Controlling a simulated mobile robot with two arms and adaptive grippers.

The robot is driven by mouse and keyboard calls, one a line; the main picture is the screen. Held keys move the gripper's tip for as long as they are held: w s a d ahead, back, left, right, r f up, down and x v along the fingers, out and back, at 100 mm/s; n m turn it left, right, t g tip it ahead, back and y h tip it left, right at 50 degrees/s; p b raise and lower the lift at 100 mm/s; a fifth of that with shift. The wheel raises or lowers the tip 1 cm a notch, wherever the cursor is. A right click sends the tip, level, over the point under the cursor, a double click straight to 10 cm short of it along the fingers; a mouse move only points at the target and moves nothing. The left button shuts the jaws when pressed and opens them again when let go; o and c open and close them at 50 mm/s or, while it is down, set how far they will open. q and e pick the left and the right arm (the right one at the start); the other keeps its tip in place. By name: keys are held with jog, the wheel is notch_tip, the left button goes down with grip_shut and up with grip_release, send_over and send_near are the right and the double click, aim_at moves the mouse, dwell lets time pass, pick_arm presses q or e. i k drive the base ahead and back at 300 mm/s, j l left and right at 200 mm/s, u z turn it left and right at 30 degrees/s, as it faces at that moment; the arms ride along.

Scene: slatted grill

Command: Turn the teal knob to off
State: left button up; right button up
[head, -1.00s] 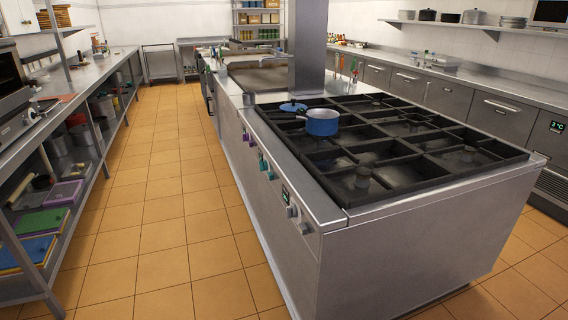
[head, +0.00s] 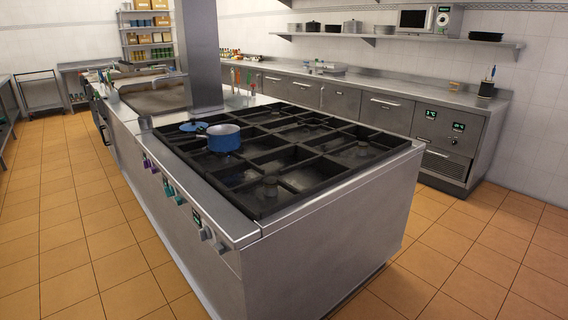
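A teal knob (head: 168,189) is on the left-facing front panel of the steel stove island (head: 330,245). A second, bluish-teal knob (head: 180,199) sits just beside it, nearer to me. Both are small here, and I cannot tell which way they point. A purple knob (head: 148,164) is farther along the panel. Grey knobs (head: 206,234) and a small lit display (head: 197,217) are at the near end. Neither of my grippers is in view.
A blue pot (head: 223,138) and a blue lid (head: 193,126) are on the black slatted grates (head: 270,189). Tiled floor (head: 65,215) is clear left of the island and also at right. A counter with cabinets (head: 385,110) runs along the back right.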

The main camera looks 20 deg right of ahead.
aim_at(169, 191)
jog(key=i+j+u, duration=0.35)
jog(key=i, duration=0.25)
jog(key=i+u, duration=0.45)
jog(key=i, duration=1.25)
jog(key=i+j+z, duration=0.1)
jog(key=i+z, duration=0.35)
jog(key=i+j+z, duration=0.3)
jog(key=z, duration=0.2)
jog(key=i+j+z, duration=0.45)
